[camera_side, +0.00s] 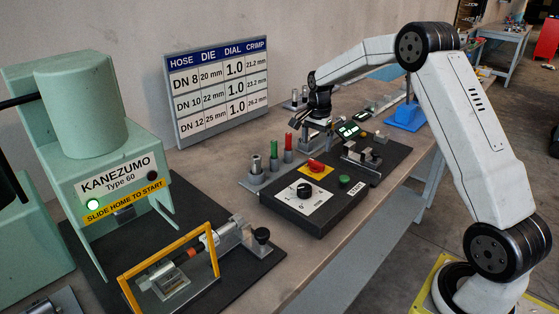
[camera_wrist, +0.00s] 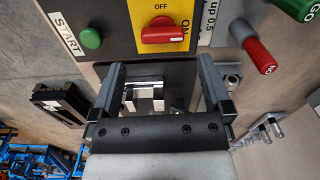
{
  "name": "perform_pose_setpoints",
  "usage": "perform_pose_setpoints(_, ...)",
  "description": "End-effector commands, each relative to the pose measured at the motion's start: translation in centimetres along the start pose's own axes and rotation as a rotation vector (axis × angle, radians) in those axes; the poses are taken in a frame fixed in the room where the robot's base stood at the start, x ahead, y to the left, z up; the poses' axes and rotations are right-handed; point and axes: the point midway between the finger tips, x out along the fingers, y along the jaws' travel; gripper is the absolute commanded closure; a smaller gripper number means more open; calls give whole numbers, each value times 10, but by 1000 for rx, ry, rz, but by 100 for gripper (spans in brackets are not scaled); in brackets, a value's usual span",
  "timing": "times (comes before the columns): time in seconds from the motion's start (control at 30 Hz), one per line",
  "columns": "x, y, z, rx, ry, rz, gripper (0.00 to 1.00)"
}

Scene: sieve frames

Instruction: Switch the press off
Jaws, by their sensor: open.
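The red rotary switch (camera_side: 316,166) sits on a yellow plate on the black control box (camera_side: 290,208). In the wrist view the red handle (camera_wrist: 165,35) lies crosswise; OFF is printed above it and ON at its right. The light green press (camera_side: 90,115) stands at the left with its green lamp (camera_side: 92,205) lit. My gripper (camera_side: 318,118) is above the bench, behind the control box. In the wrist view my gripper (camera_wrist: 161,78) is open and empty, its fingers apart from the switch.
The green START button (camera_side: 345,181) and a black dial (camera_side: 304,190) share the box. Red and green upright handles (camera_side: 288,142) stand behind it. A metal block (camera_wrist: 145,98) shows between my fingers. A yellow guard frame (camera_side: 125,290) stands before the press.

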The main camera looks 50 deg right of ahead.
Motion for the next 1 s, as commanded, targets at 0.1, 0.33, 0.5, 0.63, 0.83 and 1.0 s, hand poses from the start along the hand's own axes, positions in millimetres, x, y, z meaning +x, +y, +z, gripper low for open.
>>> perform_pose_setpoints(0.1,1,-2,-10,53,-3,7,0)
perform_pose_setpoints(0.33,1,-3,-14,73,-5,10,0)
perform_pose_setpoints(0.5,6,-2,-13,71,-5,11,0)
perform_pose_setpoints(0.63,15,-2,-13,70,-6,12,0)
perform_pose_setpoints(0.83,38,-2,-13,70,-6,12,0)
perform_pose_setpoints(1.0,59,-2,-12,69,-6,12,0)
